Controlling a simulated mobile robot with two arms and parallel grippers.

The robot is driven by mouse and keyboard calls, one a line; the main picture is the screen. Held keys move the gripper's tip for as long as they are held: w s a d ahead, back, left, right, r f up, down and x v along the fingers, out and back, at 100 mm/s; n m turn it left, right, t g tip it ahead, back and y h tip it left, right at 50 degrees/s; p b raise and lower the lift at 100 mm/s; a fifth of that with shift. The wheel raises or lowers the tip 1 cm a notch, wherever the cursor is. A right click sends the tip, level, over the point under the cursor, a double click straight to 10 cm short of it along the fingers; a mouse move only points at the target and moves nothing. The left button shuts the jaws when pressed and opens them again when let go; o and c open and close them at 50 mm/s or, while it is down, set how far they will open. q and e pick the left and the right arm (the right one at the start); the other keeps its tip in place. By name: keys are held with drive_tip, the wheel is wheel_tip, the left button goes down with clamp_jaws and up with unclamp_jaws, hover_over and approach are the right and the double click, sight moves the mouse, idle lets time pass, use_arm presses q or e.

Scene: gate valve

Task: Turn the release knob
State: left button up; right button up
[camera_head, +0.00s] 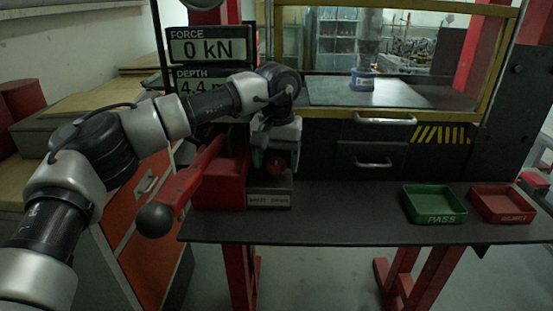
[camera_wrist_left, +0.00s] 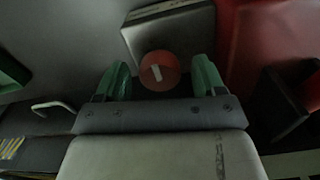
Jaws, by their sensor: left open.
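The release knob (camera_wrist_left: 160,71) is a round red knob with a white mark, on the front of a grey block (camera_wrist_left: 178,32). In the wrist view it sits between the two green fingers of my left gripper (camera_wrist_left: 162,66), with a gap visible on each side. The gripper is open. In the head view my left gripper (camera_head: 275,158) is in front of the block beside the red lever housing (camera_head: 218,183), and mostly hides the knob. Whether the fingers touch the knob cannot be told. My right gripper is not in view.
A red lever with a black ball end (camera_head: 156,220) sticks out left of the gripper. A label plate (camera_head: 269,198) is below. Displays (camera_head: 209,48) read force 0 kN and a partly hidden depth. Green (camera_head: 434,218) and red (camera_head: 503,215) trays stand right. The middle bench is clear.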

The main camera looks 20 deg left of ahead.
use_arm(q)
drive_tip(key=shift+c, duration=0.7)
drive_tip(key=c, duration=0.8)
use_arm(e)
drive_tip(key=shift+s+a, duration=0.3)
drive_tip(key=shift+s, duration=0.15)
